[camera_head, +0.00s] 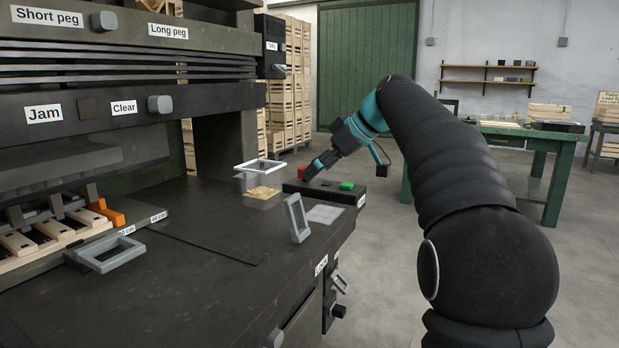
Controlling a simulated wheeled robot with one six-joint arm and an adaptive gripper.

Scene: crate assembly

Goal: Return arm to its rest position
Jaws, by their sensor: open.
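My arm reaches in from the right, over the floor beside the dark workbench (200,275). My gripper (308,175) is at the far right end of the bench, pointing down and left, just over a black button box (325,191). A red button (303,172) shows at the fingertips, and a green button (347,186) sits to its right. The fingers are small and dark here, and no object shows between them. Whether the fingertips touch the red button I cannot tell.
A clear container (262,197) with small tan pieces stands left of the button box. Grey handles (298,218) rise from the bench. A machine with a "Jam" label (44,114) overhangs the left. A green table (530,140) stands behind my arm. Open floor lies right of the bench.

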